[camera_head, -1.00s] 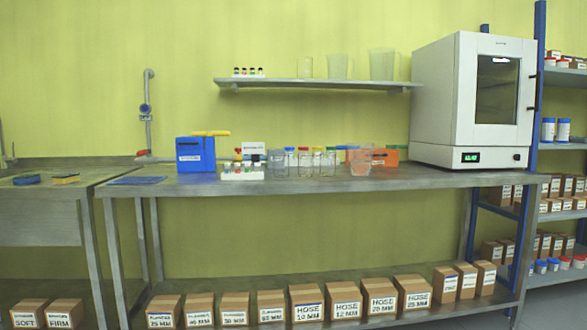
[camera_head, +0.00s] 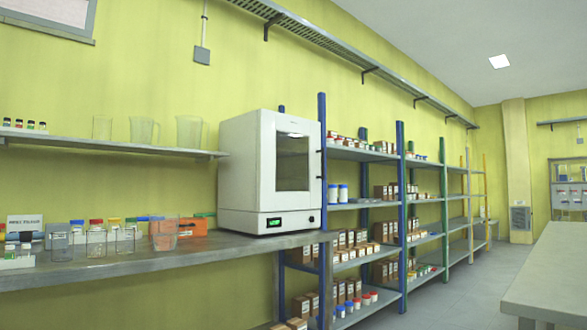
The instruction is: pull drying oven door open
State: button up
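The drying oven (camera_head: 240,170) is a white box on the right end of the metal bench. Its door (camera_head: 292,163) has a dark window and looks shut. A dark handle shows on the door's right edge. A lit green display sits on the panel below the door. My gripper is not in view.
The bench (camera_head: 150,262) holds glass jars (camera_head: 96,240), a clear beaker (camera_head: 164,234) and an orange box (camera_head: 193,226) left of the oven. A wall shelf (camera_head: 110,147) carries jugs. Shelving racks (camera_head: 365,205) stand right of the oven. A pale table (camera_head: 555,270) is at right. Floor between is clear.

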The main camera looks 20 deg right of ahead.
aim_at(269, 122)
jog(key=z, duration=0.55)
jog(key=i+l+z, duration=0.1)
jog(key=i, duration=0.2)
jog(key=i+l, duration=0.15)
jog(key=i, duration=0.2)
jog(key=z, duration=0.05)
